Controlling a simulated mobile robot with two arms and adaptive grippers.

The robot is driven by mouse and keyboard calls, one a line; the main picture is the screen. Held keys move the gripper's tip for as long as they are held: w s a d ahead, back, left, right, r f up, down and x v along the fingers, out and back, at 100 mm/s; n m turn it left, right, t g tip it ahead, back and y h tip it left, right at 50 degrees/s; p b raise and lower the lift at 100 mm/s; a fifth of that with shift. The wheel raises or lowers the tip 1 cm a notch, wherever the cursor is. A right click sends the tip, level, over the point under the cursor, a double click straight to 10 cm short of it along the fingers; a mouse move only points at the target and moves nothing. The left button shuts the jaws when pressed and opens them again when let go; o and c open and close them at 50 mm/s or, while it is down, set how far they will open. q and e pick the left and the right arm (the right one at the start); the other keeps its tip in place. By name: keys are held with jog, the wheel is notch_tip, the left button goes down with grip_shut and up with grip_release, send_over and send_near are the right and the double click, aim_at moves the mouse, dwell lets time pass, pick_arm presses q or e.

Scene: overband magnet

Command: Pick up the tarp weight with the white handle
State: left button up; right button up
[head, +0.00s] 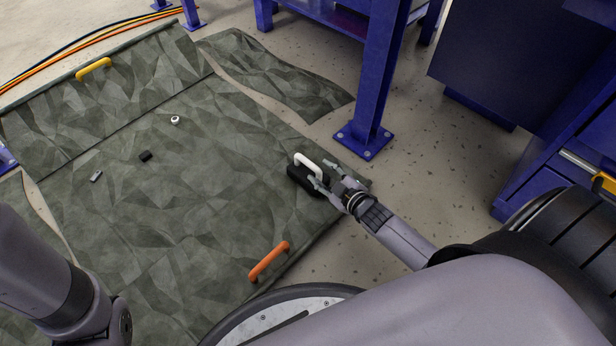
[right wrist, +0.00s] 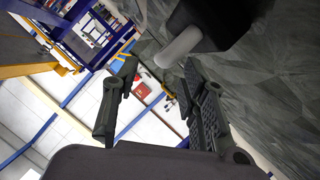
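The tarp weight is a black block (head: 304,181) with a white handle (head: 308,162), on the right edge of the grey-green tarp (head: 190,200). My right gripper (head: 322,173) is beside it on its right, its fingers pointing at the weight. In the right wrist view, the fingers (right wrist: 160,66) are spread apart. The white handle (right wrist: 179,47) shows just beyond the fingertips, nearer the right finger, with the black block (right wrist: 218,22) behind it. I cannot tell if a finger touches the handle. My left arm shows at the lower left; its gripper is out of view.
An orange handle (head: 268,261) lies at the tarp's near edge, a yellow handle (head: 94,69) at the far left. Small parts lie on the tarp, including a white ring (head: 175,120) and a black piece (head: 145,156). A blue post (head: 375,80) stands just beyond the weight.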

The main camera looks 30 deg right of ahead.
aim_at(312, 166)
jog(key=shift+w+a+f+b, duration=0.15)
jog(key=shift+w+f+b, duration=0.05)
jog(key=shift+w+b, duration=0.15)
jog(key=b+x, duration=0.3)
jog(key=x, duration=0.1)
jog(key=shift+w+a+r+b, duration=0.1)
jog(key=shift+a+b, duration=0.2)
jog(key=shift+b, duration=0.1)
jog(key=shift+r, duration=0.1)
jog(key=shift+c, duration=0.5)
grip_shut()
jog(key=shift+w+r, duration=0.1)
